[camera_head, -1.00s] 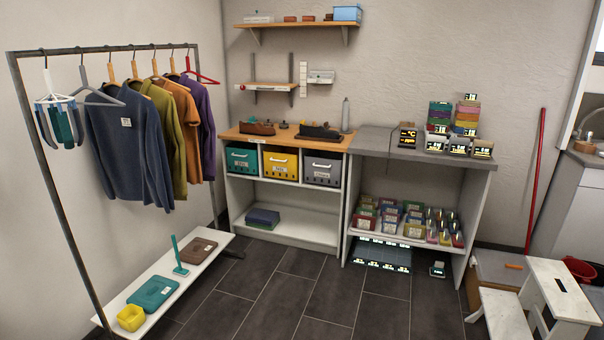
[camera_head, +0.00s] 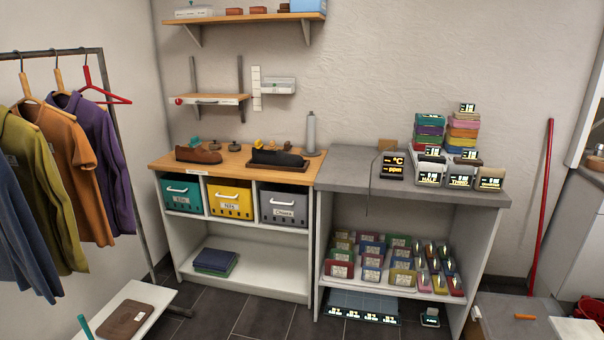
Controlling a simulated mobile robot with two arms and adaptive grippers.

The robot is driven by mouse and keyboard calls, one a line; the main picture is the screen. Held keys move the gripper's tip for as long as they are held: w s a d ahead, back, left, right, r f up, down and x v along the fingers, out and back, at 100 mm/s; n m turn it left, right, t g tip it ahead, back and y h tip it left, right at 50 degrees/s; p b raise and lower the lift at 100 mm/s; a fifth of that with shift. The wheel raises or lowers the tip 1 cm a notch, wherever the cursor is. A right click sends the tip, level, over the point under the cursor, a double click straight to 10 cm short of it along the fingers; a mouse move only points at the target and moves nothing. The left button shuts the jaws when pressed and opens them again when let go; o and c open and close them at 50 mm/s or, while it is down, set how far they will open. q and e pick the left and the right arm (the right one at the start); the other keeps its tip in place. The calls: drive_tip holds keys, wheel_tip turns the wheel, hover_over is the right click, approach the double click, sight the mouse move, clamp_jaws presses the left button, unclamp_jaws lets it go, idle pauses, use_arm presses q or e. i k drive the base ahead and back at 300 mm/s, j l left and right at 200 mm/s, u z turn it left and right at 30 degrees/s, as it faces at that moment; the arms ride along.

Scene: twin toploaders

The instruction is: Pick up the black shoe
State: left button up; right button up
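The black shoe (camera_head: 278,158) lies on the wooden top (camera_head: 236,172) of the low shelf unit, toward its right end. A brown shoe (camera_head: 198,155) lies on the same top to its left, apart from it. A small yellowish object shows just behind the black shoe. Neither of my grippers is in view.
A grey bottle (camera_head: 310,132) stands behind the black shoe at right. A grey counter (camera_head: 358,166) with displays and stacked boxes adjoins on the right. A small wall shelf (camera_head: 210,99) hangs above. A clothes rack (camera_head: 122,115) stands at left; dark floor lies in front.

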sight(263, 157)
drive_tip(key=i+j+u, duration=0.1)
drive_tip(key=i+u, duration=0.15)
drive_tip(key=i, duration=0.75)
drive_tip(key=i+l+u, duration=0.2)
drive_tip(key=i, duration=0.85)
